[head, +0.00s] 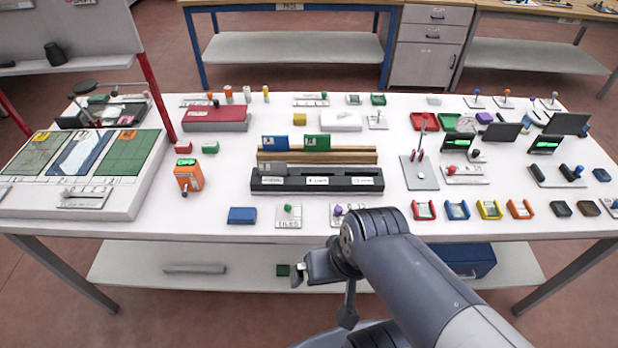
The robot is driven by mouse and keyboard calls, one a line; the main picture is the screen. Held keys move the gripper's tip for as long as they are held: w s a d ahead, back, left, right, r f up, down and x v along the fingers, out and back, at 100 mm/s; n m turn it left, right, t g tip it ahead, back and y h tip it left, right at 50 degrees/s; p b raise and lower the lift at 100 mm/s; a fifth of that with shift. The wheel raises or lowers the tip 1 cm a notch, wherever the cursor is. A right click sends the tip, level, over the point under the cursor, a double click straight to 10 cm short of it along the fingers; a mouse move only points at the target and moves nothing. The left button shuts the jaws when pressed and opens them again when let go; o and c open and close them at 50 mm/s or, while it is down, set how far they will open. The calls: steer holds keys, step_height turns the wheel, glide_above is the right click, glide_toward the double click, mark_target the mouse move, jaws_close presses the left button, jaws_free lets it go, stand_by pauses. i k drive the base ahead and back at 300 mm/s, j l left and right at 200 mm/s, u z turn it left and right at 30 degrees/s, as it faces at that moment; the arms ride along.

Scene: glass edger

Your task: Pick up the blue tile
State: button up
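A blue tile (275,143) stands upright in the wooden rack (335,157) at the middle of the table, left of a green tile (316,143). My gripper (325,285) hangs in front of the table's front edge, apart from all of these. Nothing is seen held in it. Its fingers are small and dark, and their opening cannot be made out.
A black rack (317,186) with a grey tile (274,169) stands in front of the wooden rack. An orange device (188,176) stands left. A lever on a grey plate (420,173) rises to the right. Several coloured trays line the front right. Bare tabletop lies around the blue block.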

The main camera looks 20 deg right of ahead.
mark_target(272, 143)
steer(key=i+j+z, duration=0.4)
steer(key=j, duration=0.2)
steer(key=j+z, duration=0.15)
steer(key=j, duration=0.2)
steer(key=i+j+z, duration=0.2)
steer(key=j, duration=0.15)
steer(key=j+z, duration=0.2)
steer(key=j, duration=0.15)
